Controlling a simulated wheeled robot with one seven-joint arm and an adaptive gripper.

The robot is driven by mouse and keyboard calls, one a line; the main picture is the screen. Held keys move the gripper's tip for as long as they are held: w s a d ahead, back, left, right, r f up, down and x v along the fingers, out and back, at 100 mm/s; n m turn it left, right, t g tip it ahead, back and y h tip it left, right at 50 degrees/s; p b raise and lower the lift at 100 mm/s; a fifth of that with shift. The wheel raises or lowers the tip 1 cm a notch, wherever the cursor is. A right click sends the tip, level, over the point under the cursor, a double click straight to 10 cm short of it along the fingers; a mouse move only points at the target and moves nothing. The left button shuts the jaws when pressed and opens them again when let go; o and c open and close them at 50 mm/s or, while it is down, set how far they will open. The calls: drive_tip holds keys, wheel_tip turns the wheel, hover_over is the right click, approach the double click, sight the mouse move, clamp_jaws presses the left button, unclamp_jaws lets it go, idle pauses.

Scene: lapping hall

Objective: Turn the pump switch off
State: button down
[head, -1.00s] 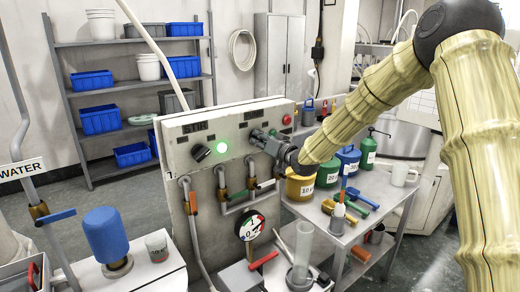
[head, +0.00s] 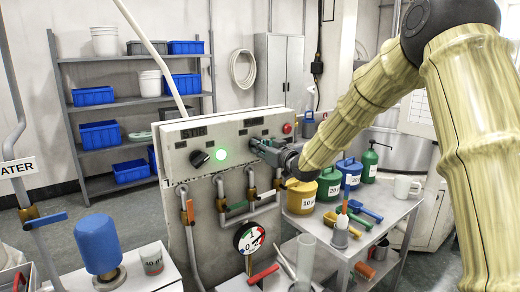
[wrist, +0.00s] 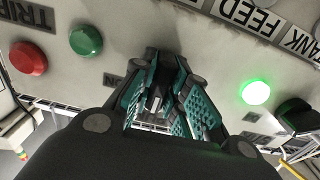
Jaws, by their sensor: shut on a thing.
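My gripper (head: 258,145) is at the front of the grey control panel (head: 178,133), right of the lit green lamp (head: 221,155). In the wrist view my gripper (wrist: 158,98) has its teal fingers close together around a small dark part, which appears to be the pump switch (wrist: 156,102). The fingers hide most of it, so its setting cannot be read. The green lamp also glows in the wrist view (wrist: 256,92). A black rotary knob (head: 200,158) sits left of the lamp, outside my gripper.
A red button (wrist: 28,58) marked TRIP and a green button (wrist: 86,40) are close to my gripper. Pipes and a gauge (head: 249,238) are below the panel. A side table (head: 385,228) with coloured cans stands at the right. A blue-topped device (head: 98,243) stands front left.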

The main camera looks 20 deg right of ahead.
drive_tip(key=shift+f, duration=0.1)
drive_tip(key=c, duration=1.4)
unclamp_jaws()
drive_tip(key=shift+s+d, duration=0.1)
drive_tip(key=shift+s, duration=0.05)
drive_tip(key=v, duration=1.1)
drive_tip(key=shift+s+d, duration=0.15)
drive_tip(key=shift+s, duration=0.2)
